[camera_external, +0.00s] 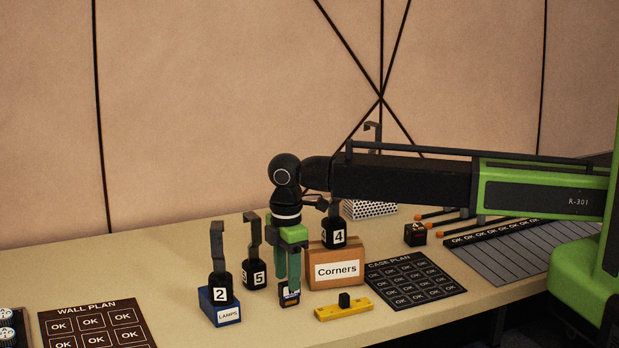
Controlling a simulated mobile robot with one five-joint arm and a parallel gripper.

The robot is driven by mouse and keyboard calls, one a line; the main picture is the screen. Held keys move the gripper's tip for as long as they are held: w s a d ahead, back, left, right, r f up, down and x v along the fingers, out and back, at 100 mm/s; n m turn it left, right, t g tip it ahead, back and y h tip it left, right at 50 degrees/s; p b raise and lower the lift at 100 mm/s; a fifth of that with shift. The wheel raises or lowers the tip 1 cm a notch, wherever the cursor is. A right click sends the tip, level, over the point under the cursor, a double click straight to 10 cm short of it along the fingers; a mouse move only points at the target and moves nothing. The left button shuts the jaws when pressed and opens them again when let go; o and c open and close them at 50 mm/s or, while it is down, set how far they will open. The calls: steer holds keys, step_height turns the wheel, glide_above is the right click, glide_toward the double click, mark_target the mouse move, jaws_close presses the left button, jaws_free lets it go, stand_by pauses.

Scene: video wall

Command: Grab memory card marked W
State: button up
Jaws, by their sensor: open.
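A small dark card-like piece (289,297) with a light and yellow label stands near the front of the table; its marking is too small to read, so I cannot tell whether it is the W card. My gripper (288,280) points straight down, its green fingers open, with the tips at the top of this piece. I cannot tell whether the fingers touch it or stand on either side of it.
A blue Lamps box (227,315) with a black block marked 2 (219,292) and a block marked 5 (258,276) stand left. A cardboard Corners box (350,266) is close right, a yellow level (330,310) in front. A Case Plan board (413,278) lies further right.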

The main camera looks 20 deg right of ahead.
mark_target(289, 293)
steer(key=f+b, duration=0.1)
steer(key=f, duration=0.1)
steer(key=f+b, duration=0.3)
steer(key=b, duration=0.1)
steer(key=shift+w+d+f, duration=0.25)
steer(key=shift+d+f, duration=0.05)
steer(key=shift+f, duration=0.1)
steer(key=shift+r, duration=0.2)
jaws_close()
